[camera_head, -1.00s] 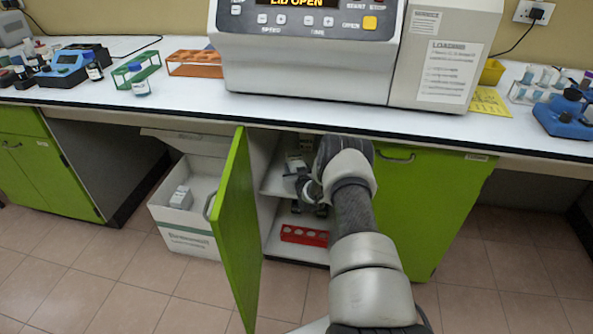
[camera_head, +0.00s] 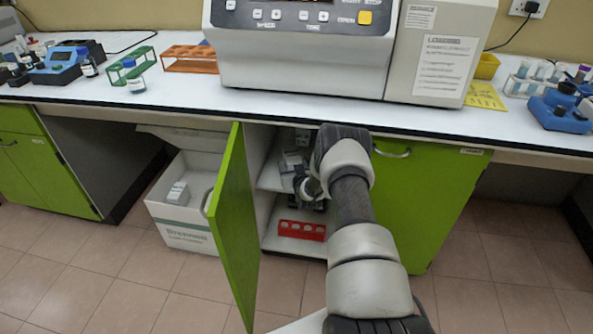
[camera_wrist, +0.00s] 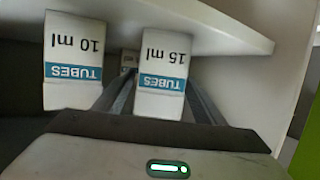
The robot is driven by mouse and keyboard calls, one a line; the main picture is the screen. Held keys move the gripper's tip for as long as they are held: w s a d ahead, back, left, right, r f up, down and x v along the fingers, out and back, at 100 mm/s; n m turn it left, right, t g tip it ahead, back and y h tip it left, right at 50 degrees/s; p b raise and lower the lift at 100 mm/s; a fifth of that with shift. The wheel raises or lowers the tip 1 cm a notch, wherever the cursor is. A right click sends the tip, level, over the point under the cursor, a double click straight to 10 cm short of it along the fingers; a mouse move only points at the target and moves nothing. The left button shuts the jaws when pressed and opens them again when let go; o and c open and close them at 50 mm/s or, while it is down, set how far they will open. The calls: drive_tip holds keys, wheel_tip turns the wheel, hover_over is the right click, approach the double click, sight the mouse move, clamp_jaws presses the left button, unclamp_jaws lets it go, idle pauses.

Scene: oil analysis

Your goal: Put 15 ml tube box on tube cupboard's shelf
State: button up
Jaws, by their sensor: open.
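My gripper (camera_wrist: 157,84) is open, with a dark finger on each side of this box. I cannot tell whether the fingers touch it. A similar 10 ml tube box (camera_wrist: 74,60) stands beside it, outside the fingers. In the head view, my arm reaches into the open tube cupboard, its shelf (camera_head: 268,178) partly showing. The wrist and arm hide much of the shelf, and the fingers are hard to make out there.
The open green door (camera_head: 233,225) stands left of my arm, and the closed green door (camera_head: 420,205) is on the right. A red rack (camera_head: 301,230) lies on the cupboard floor. A white carton (camera_head: 185,236) stands left. The bench (camera_head: 150,103) overhangs the cupboard.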

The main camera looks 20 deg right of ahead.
drive_tip(key=p+v, duration=0.2)
drive_tip(key=v, duration=0.8)
drive_tip(key=shift+r+p, duration=0.15)
drive_tip(key=shift+p, duration=0.15)
drive_tip(key=shift+s+a, duration=0.1)
